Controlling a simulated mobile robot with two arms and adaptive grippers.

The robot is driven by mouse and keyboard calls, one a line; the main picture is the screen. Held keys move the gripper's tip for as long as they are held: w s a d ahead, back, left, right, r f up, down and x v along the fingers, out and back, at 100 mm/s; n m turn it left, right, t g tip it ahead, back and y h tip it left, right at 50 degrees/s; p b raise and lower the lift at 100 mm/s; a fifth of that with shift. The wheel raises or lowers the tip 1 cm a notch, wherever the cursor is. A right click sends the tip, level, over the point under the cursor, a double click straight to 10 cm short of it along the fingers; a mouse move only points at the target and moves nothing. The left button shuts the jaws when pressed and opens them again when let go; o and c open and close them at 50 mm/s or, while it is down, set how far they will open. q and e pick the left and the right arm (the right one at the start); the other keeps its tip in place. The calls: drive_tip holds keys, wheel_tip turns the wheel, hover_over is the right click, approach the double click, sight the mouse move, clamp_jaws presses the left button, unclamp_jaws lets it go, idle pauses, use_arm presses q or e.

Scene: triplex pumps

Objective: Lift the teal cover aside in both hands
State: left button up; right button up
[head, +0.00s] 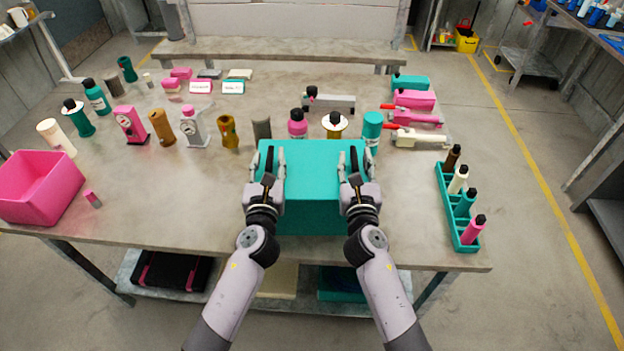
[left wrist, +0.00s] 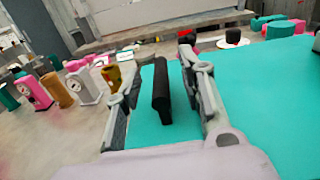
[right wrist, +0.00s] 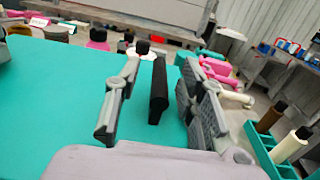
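The teal cover (head: 312,190) is a large box shape at the front middle of the table, its top facing up. It has a black handle near each side of its top. My left gripper (head: 267,164) is over the cover's left side. Its fingers stand apart on either side of the left black handle (left wrist: 161,92), with gaps showing in the left wrist view. My right gripper (head: 355,164) is over the right side. Its fingers stand apart around the right black handle (right wrist: 158,90), also with gaps. Whatever is under the cover is hidden.
A teal rack (head: 446,205) of bottles stands to the right, and a pink bin (head: 40,187) at the far left. Behind the cover are several bottles and parts, including a teal cylinder (head: 372,128). Bare tabletop (head: 170,195) lies left of the cover.

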use_arm(q)
clamp_jaws()
use_arm(e)
clamp_jaws()
idle(0.6)
